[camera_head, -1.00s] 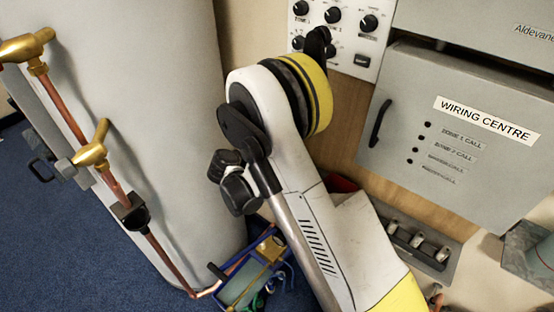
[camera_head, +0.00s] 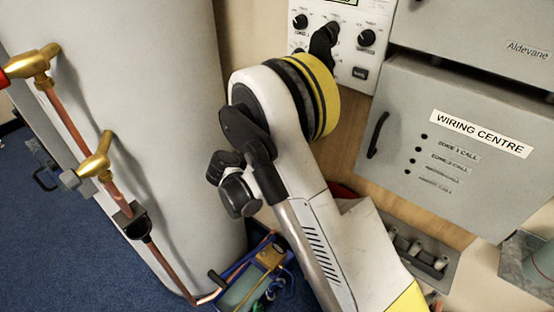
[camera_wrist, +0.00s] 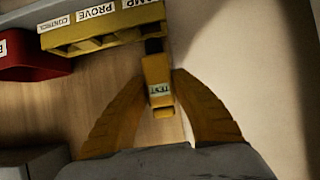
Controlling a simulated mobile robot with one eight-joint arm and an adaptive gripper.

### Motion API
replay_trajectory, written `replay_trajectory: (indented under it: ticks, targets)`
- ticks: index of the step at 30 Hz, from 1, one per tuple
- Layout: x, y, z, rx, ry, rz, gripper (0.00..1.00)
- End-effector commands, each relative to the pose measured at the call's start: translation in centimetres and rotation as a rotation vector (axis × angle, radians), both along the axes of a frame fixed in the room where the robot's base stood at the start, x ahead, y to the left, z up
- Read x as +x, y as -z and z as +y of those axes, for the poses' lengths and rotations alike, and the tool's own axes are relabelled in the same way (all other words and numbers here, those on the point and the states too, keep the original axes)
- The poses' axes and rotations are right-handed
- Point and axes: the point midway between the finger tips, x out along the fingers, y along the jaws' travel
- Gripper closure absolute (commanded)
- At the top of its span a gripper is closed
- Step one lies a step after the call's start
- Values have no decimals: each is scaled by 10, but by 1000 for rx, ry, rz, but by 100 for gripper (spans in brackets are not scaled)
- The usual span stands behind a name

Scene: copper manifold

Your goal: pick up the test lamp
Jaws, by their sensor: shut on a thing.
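The test lamp (camera_wrist: 158,88) is a small yellow block with a pale "TEST" label, seen in the wrist view. My gripper (camera_wrist: 160,78) has two ridged yellow fingers, closed in on the lamp from both sides. The lamp's upper end has a dark neck just under a yellow rack (camera_wrist: 105,27) labelled "LAMP", "PROVE" and "CONTROL". I cannot tell whether the lamp is still attached to the rack. In the head view my arm covers this area, and I cannot make out the lamp there.
A red box (camera_wrist: 30,57) stands left of the rack in the wrist view. In the head view, a grey wiring centre box (camera_head: 400,150) is at right, a knob panel (camera_head: 360,50) above, and a large pale cylinder (camera_head: 140,110) with copper pipes (camera_head: 75,135) at left.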

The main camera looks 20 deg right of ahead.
Motion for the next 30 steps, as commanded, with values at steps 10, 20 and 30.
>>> replay_trajectory:
  ticks: [10, 20, 30]
  targets:
    - [-30, -56, -65, -1, 4, 0, 100]
    - [-48, -79, -103, 0, 1, 0, 100]
    - [-49, -80, -106, 0, 0, 0, 100]
